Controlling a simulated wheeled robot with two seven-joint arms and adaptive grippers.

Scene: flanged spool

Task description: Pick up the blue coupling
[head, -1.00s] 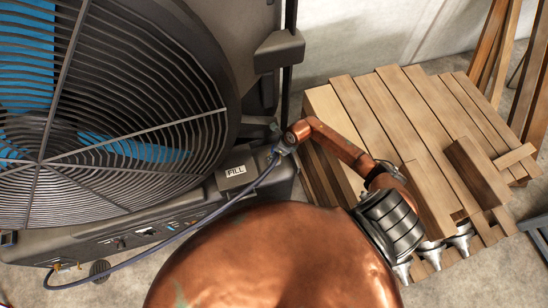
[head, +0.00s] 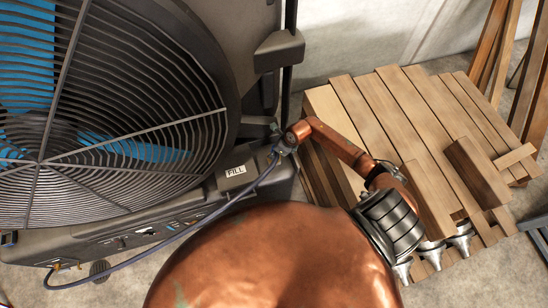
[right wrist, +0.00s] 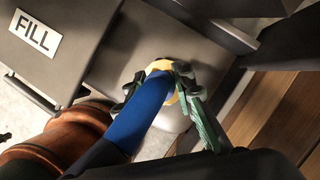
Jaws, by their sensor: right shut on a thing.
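The blue coupling (right wrist: 143,108) is a thick blue sleeve with a yellow ring (right wrist: 161,66) at its far end, in the middle of the right wrist view. My right gripper (right wrist: 159,78) is shut on it, with one finger on each side near the ring. The far end of the coupling faces a grey, rounded part of the machine; I cannot tell whether they touch. In the head view my right gripper (head: 277,148) is small, beside the machine's base, and mostly hides the coupling. My left gripper is not in view.
A large fan machine (head: 110,130) fills the left, with a FILL label (head: 236,171) near the gripper. A thin blue hose (head: 205,219) runs from the gripper to the lower left. A wooden pallet (head: 395,120) with a loose wood block (head: 476,172) is at right.

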